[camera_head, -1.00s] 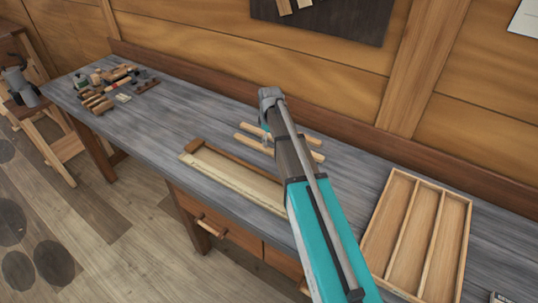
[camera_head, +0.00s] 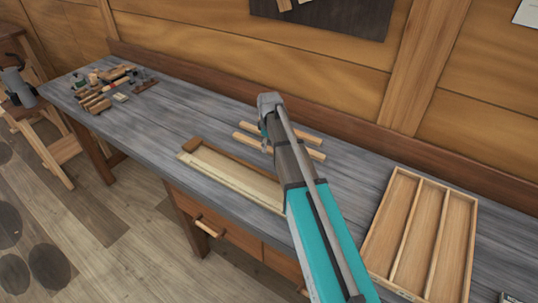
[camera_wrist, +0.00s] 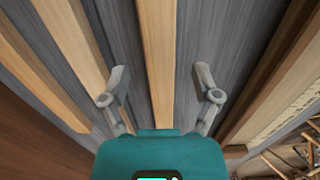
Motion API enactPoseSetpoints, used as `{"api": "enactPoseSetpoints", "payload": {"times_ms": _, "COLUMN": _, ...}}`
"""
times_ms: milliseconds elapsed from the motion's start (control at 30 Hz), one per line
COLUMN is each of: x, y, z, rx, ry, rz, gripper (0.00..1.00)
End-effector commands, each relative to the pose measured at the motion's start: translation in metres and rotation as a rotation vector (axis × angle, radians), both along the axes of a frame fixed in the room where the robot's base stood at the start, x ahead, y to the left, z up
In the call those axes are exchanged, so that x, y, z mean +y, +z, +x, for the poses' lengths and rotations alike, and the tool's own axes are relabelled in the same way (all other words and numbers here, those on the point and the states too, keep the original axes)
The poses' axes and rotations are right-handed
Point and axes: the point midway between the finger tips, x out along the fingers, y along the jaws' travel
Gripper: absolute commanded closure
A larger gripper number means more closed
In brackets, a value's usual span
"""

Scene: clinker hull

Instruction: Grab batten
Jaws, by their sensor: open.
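A second batten (camera_wrist: 77,42) lies to the left, outside the fingers. The fingers are mostly hidden behind my wrist in the head view.
A long wooden tray (camera_head: 229,177) lies near the bench's front edge. A box with three compartments (camera_head: 419,239) stands at the right. Several tools and blocks (camera_head: 98,103) sit at the far left end. The wall runs behind; bench between tray and tools is clear.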

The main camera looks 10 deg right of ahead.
Motion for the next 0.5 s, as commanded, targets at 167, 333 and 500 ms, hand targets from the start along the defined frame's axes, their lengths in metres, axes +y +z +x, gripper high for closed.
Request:
{"api": "enactPoseSetpoints", "payload": {"times_ms": 167, "x": 0.0, "y": -0.015, "z": 0.0, "rx": 0.0, "ry": 0.0, "rz": 0.0, "gripper": 0.2}}
{"api": "enactPoseSetpoints", "payload": {"times_ms": 333, "x": 0.0, "y": -0.018, "z": 0.0, "rx": 0.0, "ry": 0.001, "rz": 0.0, "gripper": 0.2}}
{"api": "enactPoseSetpoints", "payload": {"times_ms": 500, "x": 0.001, "y": -0.017, "z": 0.0, "rx": 0.0, "ry": 0.001, "rz": 0.0, "gripper": 0.2}}
